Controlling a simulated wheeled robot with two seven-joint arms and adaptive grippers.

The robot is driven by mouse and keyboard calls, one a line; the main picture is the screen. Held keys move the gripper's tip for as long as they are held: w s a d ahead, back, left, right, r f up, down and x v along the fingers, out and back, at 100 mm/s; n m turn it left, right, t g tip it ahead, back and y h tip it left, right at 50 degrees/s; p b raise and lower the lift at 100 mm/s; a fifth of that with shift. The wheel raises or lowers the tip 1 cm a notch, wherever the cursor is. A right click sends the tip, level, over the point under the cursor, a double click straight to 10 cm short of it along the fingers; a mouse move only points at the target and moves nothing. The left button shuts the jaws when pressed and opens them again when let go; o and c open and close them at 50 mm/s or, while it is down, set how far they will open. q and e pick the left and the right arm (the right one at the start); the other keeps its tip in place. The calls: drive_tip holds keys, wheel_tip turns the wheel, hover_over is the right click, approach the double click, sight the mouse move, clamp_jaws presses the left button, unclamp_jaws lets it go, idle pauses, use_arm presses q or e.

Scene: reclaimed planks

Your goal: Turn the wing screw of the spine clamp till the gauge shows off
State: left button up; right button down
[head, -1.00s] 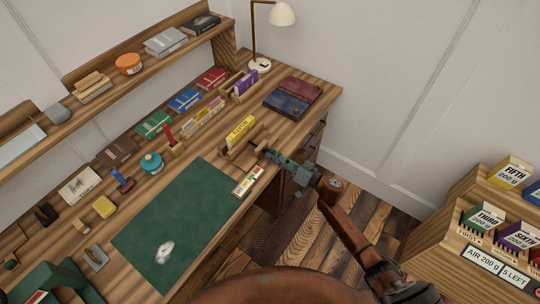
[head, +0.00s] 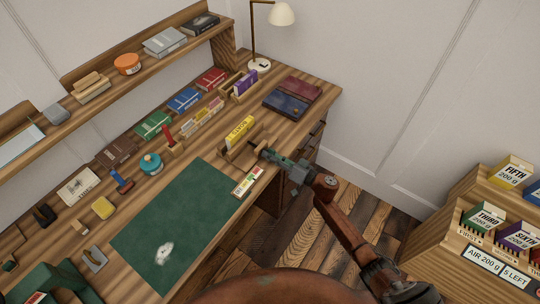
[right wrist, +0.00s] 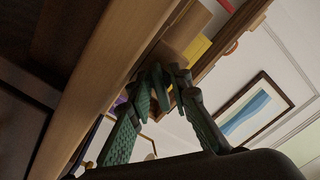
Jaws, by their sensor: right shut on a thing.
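The spine clamp (head: 228,153) is a small wooden clamp at the right part of the desk, with a yellow book (head: 240,130) standing upright in it. My right gripper (head: 264,151) reaches in from the right and is shut at the clamp's near right end, where the wing screw is. The fingers hide most of the screw in the head view. In the right wrist view, the green fingers (right wrist: 162,78) close in front of the wooden clamp (right wrist: 188,28). A small card with coloured marks (head: 247,181) lies beside the clamp; I cannot read it as a gauge.
A green mat (head: 175,225) covers the front middle of the desk. Dark red and blue books (head: 292,97) lie behind the clamp. A lamp (head: 260,64) stands at the back. A wooden rack of boxes (head: 470,235) stands at the right, beyond open floor.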

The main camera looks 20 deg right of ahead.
drive_tip(key=shift+n, duration=0.5)
